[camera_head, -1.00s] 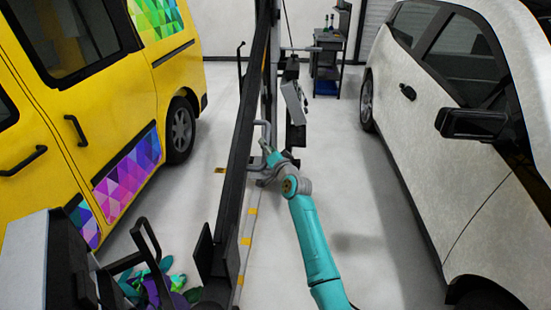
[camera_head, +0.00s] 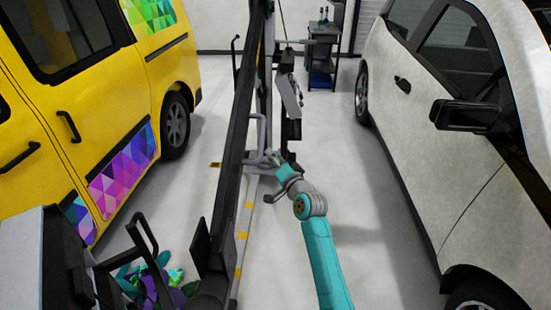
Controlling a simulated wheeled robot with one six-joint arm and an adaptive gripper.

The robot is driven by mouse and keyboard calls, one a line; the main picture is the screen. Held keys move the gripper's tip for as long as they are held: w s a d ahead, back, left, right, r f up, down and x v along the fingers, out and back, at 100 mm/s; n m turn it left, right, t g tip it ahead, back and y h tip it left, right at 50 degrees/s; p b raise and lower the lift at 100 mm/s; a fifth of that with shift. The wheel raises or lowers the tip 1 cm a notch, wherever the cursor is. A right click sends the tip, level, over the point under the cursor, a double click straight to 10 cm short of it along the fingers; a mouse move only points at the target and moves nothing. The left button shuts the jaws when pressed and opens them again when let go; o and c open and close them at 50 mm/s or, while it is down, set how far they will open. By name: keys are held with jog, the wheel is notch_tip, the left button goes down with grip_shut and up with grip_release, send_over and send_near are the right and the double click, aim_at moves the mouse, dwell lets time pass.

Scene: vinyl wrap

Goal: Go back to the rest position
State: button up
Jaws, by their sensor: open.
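My teal and grey arm reaches up from the bottom of the head view, just right of the dark upright frame. Its elbow is bent, and the far part points away and to the left. My gripper (camera_head: 272,158) is at the far end, small in the picture, beside the lower part of the frame. It is open, and I see nothing held in it. The fingers are hard to make out against the grey parts behind.
A yellow van (camera_head: 60,135) with colourful triangle panels stands left. A pale car (camera_head: 440,165) stands right. The dark frame (camera_head: 238,150) runs close along my arm's left. A tool cart (camera_head: 322,60) stands at the back. Clear floor (camera_head: 375,215) lies between arm and car.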

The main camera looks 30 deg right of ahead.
jog(key=s+a+f+n+g, duration=0.1)
jog(key=s+a+f, duration=0.45)
jog(key=s, duration=0.45)
jog(key=s+a+f+n, duration=0.2)
jog(key=s+a+f, duration=0.2)
jog(key=s+f, duration=0.5)
jog(key=s+a+f+n+g, duration=0.1)
jog(key=s+a+f, duration=0.3)
jog(key=s, duration=0.8)
jog(key=s+a+r+n, duration=0.2)
jog(key=s+r, duration=0.1)
jog(key=s, duration=0.6)
jog(key=s+a+r+n+g+y, duration=0.1)
jog(key=s+a+r+n, duration=0.1)
jog(key=s, duration=0.8)
jog(key=s+a+r+n+y, duration=0.1)
jog(key=s+a+r+n, duration=0.1)
jog(key=s, duration=0.8)
notch_tip(320, 180, up, 2)
jog(key=shift+s+a+r+n+g, duration=0.15)
jog(key=shift+a+n+g, duration=0.2)
jog(key=shift+n, duration=0.25)
